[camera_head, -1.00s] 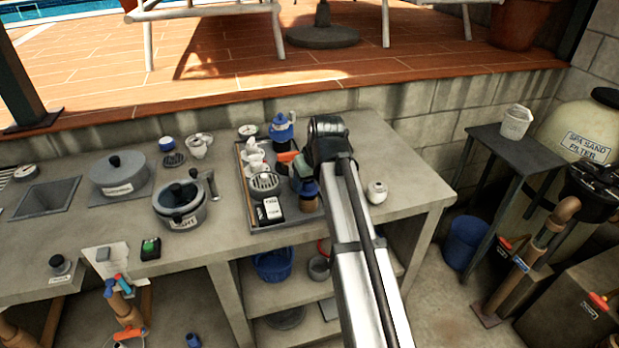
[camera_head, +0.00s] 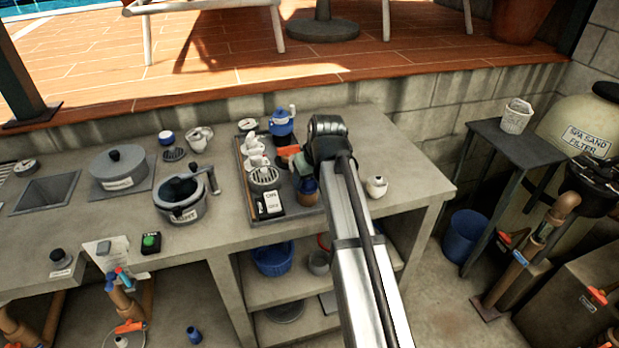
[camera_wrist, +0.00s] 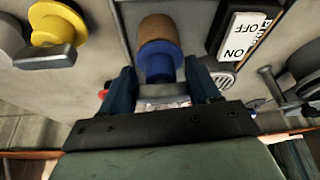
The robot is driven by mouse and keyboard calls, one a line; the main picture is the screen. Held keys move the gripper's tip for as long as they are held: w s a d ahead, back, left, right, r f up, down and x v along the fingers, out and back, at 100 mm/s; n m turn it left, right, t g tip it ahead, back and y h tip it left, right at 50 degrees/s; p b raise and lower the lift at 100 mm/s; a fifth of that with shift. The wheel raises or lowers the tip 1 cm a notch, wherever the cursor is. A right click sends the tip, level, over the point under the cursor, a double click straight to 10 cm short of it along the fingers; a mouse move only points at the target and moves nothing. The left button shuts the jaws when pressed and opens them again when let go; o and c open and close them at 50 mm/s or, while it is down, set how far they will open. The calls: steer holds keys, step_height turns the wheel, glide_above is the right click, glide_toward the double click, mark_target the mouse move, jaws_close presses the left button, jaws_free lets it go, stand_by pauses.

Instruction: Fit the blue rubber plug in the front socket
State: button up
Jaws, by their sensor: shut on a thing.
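My gripper (camera_wrist: 160,78) points down over the right part of the tray, and in the wrist view its two dark fingers flank a blue piece. I take this blue piece (camera_wrist: 158,68) to be the blue rubber plug, held between the fingers. A rounded brown part (camera_wrist: 158,28) adjoins its far end. I cannot tell whether the brown part belongs to the plug or is a socket against it. In the head view the brown part (camera_head: 307,199) shows below the gripper, upright at the tray's right side. My arm hides much of this area, and I cannot identify the front socket for certain.
An ON/OFF switch (camera_head: 270,204) and a round grille (camera_head: 264,178) stand close left of the gripper. A blue-topped pot (camera_head: 283,126) is behind, and a small white pot (camera_head: 376,187) is to the right. A lidded cooker (camera_head: 181,202) stands farther left. The counter's right end is mostly clear.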

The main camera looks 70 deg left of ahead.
steer(key=shift+f, duration=0.25)
stand_by(0.6)
steer(key=o, duration=1.2)
steer(key=shift+c, duration=0.2)
steer(key=shift+o, duration=0.8)
steer(key=shift+r, duration=0.2)
steer(key=shift+r, duration=2.3)
steer(key=shift+r, duration=2)
steer(key=shift+w, duration=0.1)
